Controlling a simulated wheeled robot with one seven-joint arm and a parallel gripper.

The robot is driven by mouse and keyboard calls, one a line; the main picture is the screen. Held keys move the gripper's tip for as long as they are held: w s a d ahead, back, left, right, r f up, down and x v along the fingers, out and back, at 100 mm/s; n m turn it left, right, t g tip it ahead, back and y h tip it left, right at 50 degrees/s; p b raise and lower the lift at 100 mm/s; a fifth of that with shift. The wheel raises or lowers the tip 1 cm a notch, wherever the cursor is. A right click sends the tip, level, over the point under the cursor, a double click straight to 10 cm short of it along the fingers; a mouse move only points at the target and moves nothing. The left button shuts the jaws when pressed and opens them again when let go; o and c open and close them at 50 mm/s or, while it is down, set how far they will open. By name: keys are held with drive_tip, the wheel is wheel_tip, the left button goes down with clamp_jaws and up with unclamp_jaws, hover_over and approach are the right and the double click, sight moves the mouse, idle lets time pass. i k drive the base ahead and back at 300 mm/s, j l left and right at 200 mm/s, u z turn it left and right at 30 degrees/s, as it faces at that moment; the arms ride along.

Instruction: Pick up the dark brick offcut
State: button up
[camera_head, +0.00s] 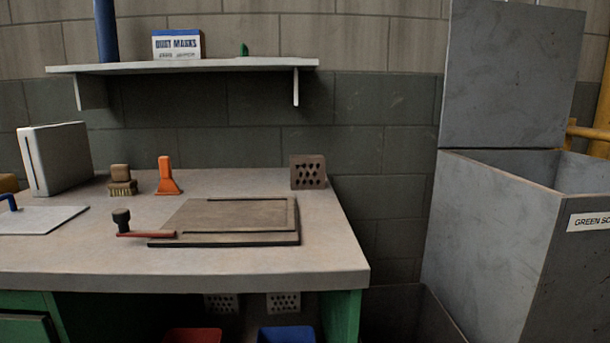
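A small dark brown brick piece with several holes in its face (307,172) stands upright at the back right corner of the workbench top. It is the only holed brick that I see on the bench, and it looks like the dark brick offcut. It stands behind the brown board, apart from it, close to the wall. My gripper is not in view.
The brown board (240,218) lies on the workbench (90,257), with a red-handled tool (145,234) at its left. An orange tool (166,177) and a brush (121,181) stand behind. A shelf (200,66) hangs above. A large grey bin (490,235) stands right.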

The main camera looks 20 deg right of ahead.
sight(315, 178)
drive_tip(key=i+l, duration=0.2)
drive_tip(key=l, duration=0.15)
drive_tip(key=i+l, duration=0.45)
drive_tip(key=l, duration=0.2)
drive_tip(key=u, duration=0.05)
